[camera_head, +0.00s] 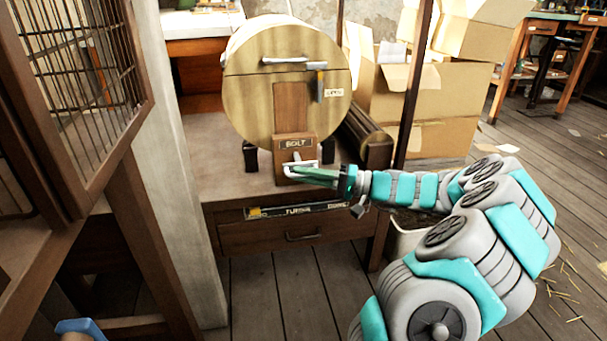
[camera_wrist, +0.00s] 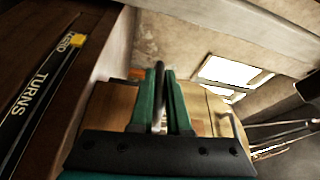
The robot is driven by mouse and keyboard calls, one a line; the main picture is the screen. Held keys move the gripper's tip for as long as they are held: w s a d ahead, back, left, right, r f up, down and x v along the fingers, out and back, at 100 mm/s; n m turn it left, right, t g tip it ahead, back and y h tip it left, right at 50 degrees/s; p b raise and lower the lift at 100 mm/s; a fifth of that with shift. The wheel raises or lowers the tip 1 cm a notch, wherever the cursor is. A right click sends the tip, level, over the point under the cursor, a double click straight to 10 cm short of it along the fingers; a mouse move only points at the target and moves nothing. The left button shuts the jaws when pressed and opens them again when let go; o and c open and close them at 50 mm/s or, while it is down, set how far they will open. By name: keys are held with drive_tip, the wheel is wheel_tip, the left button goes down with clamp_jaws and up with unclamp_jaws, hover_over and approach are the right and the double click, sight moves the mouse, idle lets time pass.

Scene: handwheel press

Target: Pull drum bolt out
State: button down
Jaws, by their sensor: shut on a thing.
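The round wooden drum (camera_head: 250,95) stands on a low bench, with a silver handle (camera_head: 285,60) across its upper face. Below it is a wooden block with a BOLT label (camera_head: 296,143). The pale metal bolt handle (camera_head: 292,164) sticks out under that label. My gripper (camera_head: 312,175) reaches in from the right and is shut on the bolt handle. In the wrist view, the green fingers of my gripper (camera_wrist: 161,105) close on either side of a dark and silver bar, the bolt handle (camera_wrist: 159,95). How far the bolt sits in the block is hidden.
A drawer (camera_head: 285,236) with a TURNS strip (camera_head: 298,210) is under the bench top. A dark upright post (camera_head: 410,85) stands right of the drum. Cardboard boxes (camera_head: 425,100) are behind it. A barred cage door (camera_head: 85,75) and a pale pillar (camera_head: 165,150) stand at left.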

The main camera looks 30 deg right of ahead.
drive_tip(key=c, duration=0.9)
unclamp_jaws()
drive_tip(key=shift+s, duration=0.1)
drive_tip(key=v, duration=0.7)
drive_tip(key=shift+s+d+p, duration=0.2)
drive_tip(key=shift+d+p, duration=0.1)
drive_tip(key=shift+p, duration=0.1)
